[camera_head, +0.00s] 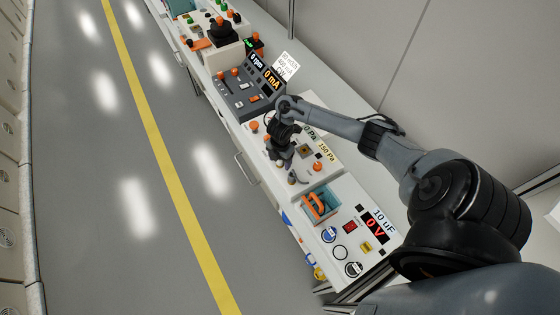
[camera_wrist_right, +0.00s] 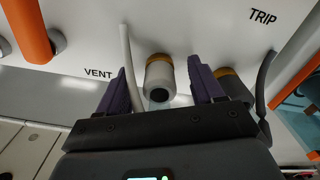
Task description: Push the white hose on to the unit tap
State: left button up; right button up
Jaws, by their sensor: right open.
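My right gripper (camera_head: 281,158) is over the white cabinet panel with the "Pa" readouts. In the right wrist view my right gripper (camera_wrist_right: 160,90) is open, with a dark finger on each side of a pale stub with a brass-coloured ring (camera_wrist_right: 158,78). That stub may be the tap; I cannot be sure. A thin white hose (camera_wrist_right: 127,58) runs beside the inner side of the left-hand finger; I cannot tell whether they touch. A second brass-ringed stub (camera_wrist_right: 232,80) is partly hidden behind the right-hand finger. My left gripper is not in view.
A dark grey hose (camera_wrist_right: 264,82) hangs right of the fingers. An orange handle (camera_wrist_right: 28,30) is at the upper left. Another orange handle (camera_head: 314,205) sits in a teal recess on the cabinet row. The aisle floor (camera_head: 110,170) is clear.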

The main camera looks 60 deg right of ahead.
jog(key=c, duration=1)
jog(key=shift+r, duration=0.15)
jog(key=shift+w+r, duration=0.1)
jog(key=shift+r, duration=0.45)
notch_tip(320, 180, up, 3)
jog(key=shift+f+p, duration=0.15)
jog(key=shift+p, duration=0.3)
jog(key=shift+s+d+r, duration=1.15)
jog(key=shift+s+d, duration=0.15)
jog(key=shift+d, duration=0.15)
jog(key=shift+s+d+r, duration=1.2)
jog(key=shift+s+d, duration=0.1)
jog(key=shift+d, duration=0.15)
jog(key=shift+s+d+r, duration=1.15)
jog(key=shift+s+d, duration=0.15)
jog(key=shift+d, duration=0.15)
